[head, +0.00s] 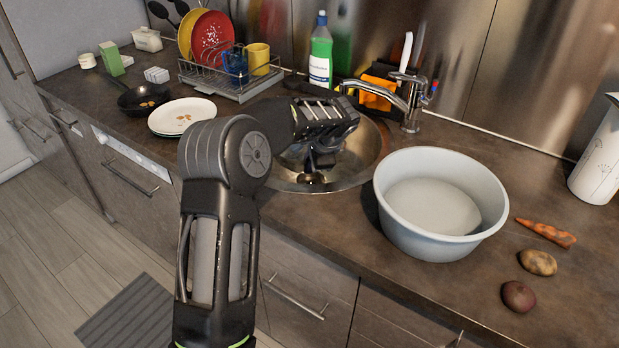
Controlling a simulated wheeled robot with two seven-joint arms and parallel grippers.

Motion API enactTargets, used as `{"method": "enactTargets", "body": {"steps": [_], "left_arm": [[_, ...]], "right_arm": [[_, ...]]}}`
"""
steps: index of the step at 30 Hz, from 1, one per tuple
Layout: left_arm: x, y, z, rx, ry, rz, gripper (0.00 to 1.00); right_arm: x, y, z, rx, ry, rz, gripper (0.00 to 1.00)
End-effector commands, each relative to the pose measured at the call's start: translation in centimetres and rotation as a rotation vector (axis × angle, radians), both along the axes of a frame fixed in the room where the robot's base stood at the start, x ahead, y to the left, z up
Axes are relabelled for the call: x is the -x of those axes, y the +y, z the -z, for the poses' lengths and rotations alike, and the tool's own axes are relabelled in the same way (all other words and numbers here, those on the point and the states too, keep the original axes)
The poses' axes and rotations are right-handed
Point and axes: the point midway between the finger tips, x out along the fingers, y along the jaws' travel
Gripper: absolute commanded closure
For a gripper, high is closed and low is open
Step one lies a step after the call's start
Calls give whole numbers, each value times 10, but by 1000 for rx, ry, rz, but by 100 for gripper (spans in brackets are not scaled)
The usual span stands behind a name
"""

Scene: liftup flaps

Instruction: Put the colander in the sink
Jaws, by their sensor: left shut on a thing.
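My left arm reaches over the round metal sink (367,160) from the front, with its wrist above the bowl. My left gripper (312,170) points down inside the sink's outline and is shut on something. The arm and dark gripper hide most of what it holds, so I cannot tell whether it is the colander. No colander stands out clearly in the head view. A light blue-grey basin (440,205) stands on the counter right of the sink; no holes show in it. My right gripper is not in view.
The tap (408,95) stands behind the sink, near a green bottle (320,55). A dish rack (230,78), stacked plates (182,115) and a pan (145,97) are left. A carrot (546,232), two potatoes and a white jug (600,160) are right. Counter before the basin is clear.

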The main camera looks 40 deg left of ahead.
Motion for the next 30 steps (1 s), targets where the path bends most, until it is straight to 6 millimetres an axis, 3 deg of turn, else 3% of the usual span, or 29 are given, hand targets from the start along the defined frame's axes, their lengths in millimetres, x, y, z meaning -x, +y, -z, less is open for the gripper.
{"method": "enactTargets", "body": {"steps": [4,12,27,28,30], "left_arm": [[0,0,8,0,0,0,100],[0,0,47,0,0,0,100],[0,0,56,0,-1,1,100],[0,0,55,0,0,0,85],[0,0,55,0,0,0,79]], "right_arm": [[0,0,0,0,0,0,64],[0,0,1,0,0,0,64],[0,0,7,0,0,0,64],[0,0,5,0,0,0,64],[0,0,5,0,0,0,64]]}}
